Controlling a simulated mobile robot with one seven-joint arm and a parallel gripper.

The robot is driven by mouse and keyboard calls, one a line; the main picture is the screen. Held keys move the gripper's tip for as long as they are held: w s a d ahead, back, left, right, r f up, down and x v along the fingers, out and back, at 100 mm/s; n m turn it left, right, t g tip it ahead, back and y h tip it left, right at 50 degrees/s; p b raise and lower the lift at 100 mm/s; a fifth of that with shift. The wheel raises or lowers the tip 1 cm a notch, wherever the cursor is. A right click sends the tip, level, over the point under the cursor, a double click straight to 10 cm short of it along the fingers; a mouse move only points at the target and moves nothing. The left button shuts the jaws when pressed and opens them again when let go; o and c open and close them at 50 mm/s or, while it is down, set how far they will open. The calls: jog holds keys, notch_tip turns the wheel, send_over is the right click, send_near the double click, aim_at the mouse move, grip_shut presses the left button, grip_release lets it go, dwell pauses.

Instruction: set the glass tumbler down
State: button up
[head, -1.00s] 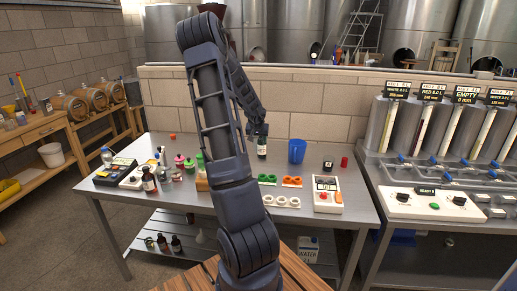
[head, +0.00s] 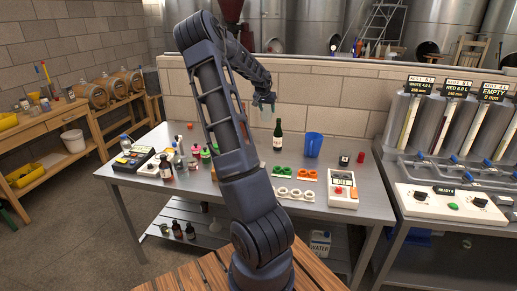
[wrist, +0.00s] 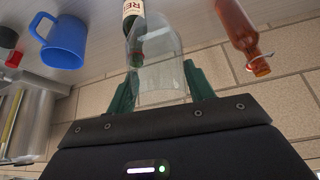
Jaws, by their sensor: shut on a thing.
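The glass tumbler (wrist: 160,70) is clear and looks empty. In the wrist view it stands between the green fingers of my gripper (wrist: 160,92), which is shut on it. In the head view my gripper (head: 265,101) is raised above the back of the steel table (head: 345,207), and the tumbler (head: 266,114) shows faintly below the fingers, clear of the tabletop. A dark green bottle (head: 278,140) stands on the table just right of the tumbler in the picture. In the wrist view this bottle (wrist: 133,15) shows partly behind the glass.
A blue jug (head: 313,146) stands right of the bottle. An amber bottle (wrist: 242,30) is near in the wrist view. Green rings (head: 282,170), orange rings (head: 307,174) and a white meter (head: 342,188) are nearer the front. Small bottles crowd the table's left half.

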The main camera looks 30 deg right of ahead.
jog(key=w+f+m, duration=0.1)
jog(key=w, duration=0.7)
jog(key=shift+g+h, duration=0.3)
jog(key=f, duration=1.3)
jog(key=a+f, duration=0.1)
jog(key=f, duration=0.5)
jog(key=shift+s+f, duration=0.2)
jog(key=shift+s, duration=0.05)
jog(key=shift+f, duration=0.1)
jog(key=o, duration=1)
